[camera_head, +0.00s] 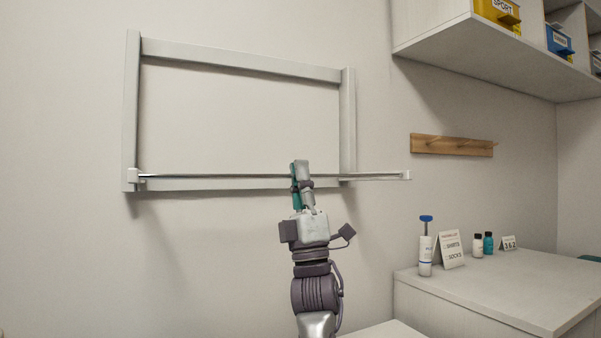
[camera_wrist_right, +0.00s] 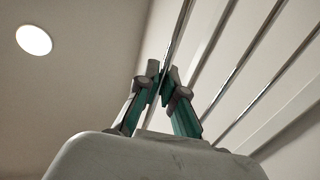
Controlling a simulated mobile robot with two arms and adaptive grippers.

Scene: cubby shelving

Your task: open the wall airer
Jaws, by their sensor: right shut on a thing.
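The wall airer is a pale rectangular frame (camera_head: 240,58) fixed to the wall. Its rack (camera_head: 385,176) shows almost edge-on as a thin level line across the bottom of the frame, reaching past the frame's right side. In the right wrist view, several parallel metal rods (camera_wrist_right: 240,68) of the rack show from below. My right gripper (camera_head: 301,172) is at the rack's near rail; in the wrist view its green-padded fingers (camera_wrist_right: 163,85) are closed on that rail (camera_wrist_right: 180,32). The fingers hide part of the rail. My left gripper is out of view.
A wooden peg rail (camera_head: 452,145) is on the wall to the right. Below it, a white cabinet (camera_head: 500,290) carries a blue-topped bottle (camera_head: 425,250), a sign (camera_head: 450,249) and small bottles (camera_head: 488,243). Cubby shelving (camera_head: 450,40) juts out at the upper right.

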